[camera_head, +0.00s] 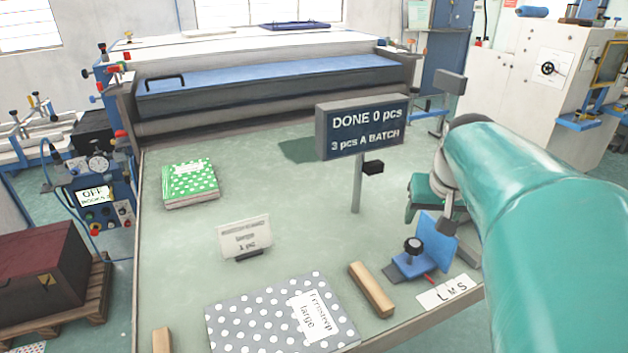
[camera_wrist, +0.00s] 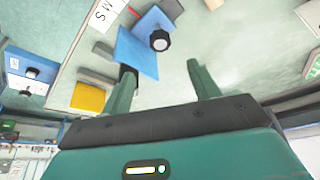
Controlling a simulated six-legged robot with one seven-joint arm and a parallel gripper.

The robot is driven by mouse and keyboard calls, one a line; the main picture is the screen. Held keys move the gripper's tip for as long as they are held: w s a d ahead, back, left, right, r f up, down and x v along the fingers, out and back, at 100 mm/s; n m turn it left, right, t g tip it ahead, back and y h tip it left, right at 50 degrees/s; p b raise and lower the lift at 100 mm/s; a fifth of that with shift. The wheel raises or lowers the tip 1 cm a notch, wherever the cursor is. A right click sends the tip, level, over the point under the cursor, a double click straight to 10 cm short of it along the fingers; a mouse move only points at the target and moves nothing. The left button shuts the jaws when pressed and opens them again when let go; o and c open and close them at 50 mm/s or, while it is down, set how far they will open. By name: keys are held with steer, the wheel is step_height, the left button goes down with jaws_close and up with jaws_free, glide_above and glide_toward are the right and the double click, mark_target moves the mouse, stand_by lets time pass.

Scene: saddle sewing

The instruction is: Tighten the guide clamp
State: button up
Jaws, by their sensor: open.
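The guide clamp is a blue angled bracket (camera_head: 437,238) with a black knob (camera_head: 413,245) on its base, at the front right of the table. In the wrist view the blue bracket (camera_wrist: 138,58) and its black knob (camera_wrist: 160,41) lie beyond my fingertips. My gripper (camera_wrist: 161,72) is open, with nothing between its fingers. The knob appears just past the gap between them, apart from both. The left finger's dark tip overlaps the bracket's edge in this view; I cannot tell if they touch. In the head view my teal arm partly hides the gripper near the clamp.
An L M S scale strip (camera_head: 447,291) and a wooden bar (camera_head: 371,289) lie by the clamp. A sign on a post (camera_head: 357,185) stands behind it. A grey dotted booklet (camera_head: 270,320) and a green dotted one (camera_head: 190,181) lie leftward.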

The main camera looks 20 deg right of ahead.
mark_target(414, 243)
steer(key=x, duration=1.1)
steer(key=shift+w+f, duration=0.15)
steer(key=shift+f, duration=0.2)
steer(key=shift+c, duration=0.4)
steer(key=c, duration=0.9)
